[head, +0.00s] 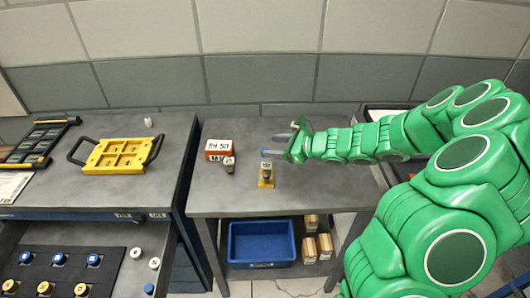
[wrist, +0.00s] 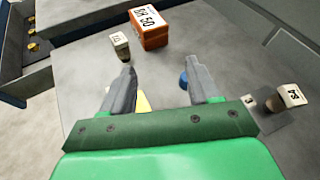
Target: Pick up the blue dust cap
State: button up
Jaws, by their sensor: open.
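A small blue thing, likely the blue dust cap (head: 265,153), shows at the near fingertip of my gripper (head: 276,144) in the head view. I cannot tell whether finger and cap touch. A yellow stand (head: 266,181) with a dark-and-pale piece on top is just nearer; its yellow edge (wrist: 143,102) shows beyond my palm in the wrist view.
An orange labelled box (head: 216,150) and a small tagged piece (head: 229,164) stand left on the table. Another tagged piece (wrist: 290,96) is at the right in the wrist view. A yellow tray (head: 117,157) lies on the left bench; its open drawer (head: 50,268) holds several blue and yellow caps.

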jog(key=d+f+m, duration=0.1)
jog(key=w+d+f+m+t, duration=0.1)
jog(key=f, duration=0.1)
jog(key=w+d+f+m, duration=0.1)
jog(key=f, duration=0.1)
jog(key=shift+w+d+h, duration=0.25)
jog(key=shift+d+h, duration=0.1)
jog(key=shift+h, duration=0.05)
jog(key=shift+x, duration=3.8)
jog(key=shift+w+r, duration=0.1)
jog(key=c, duration=1.1)
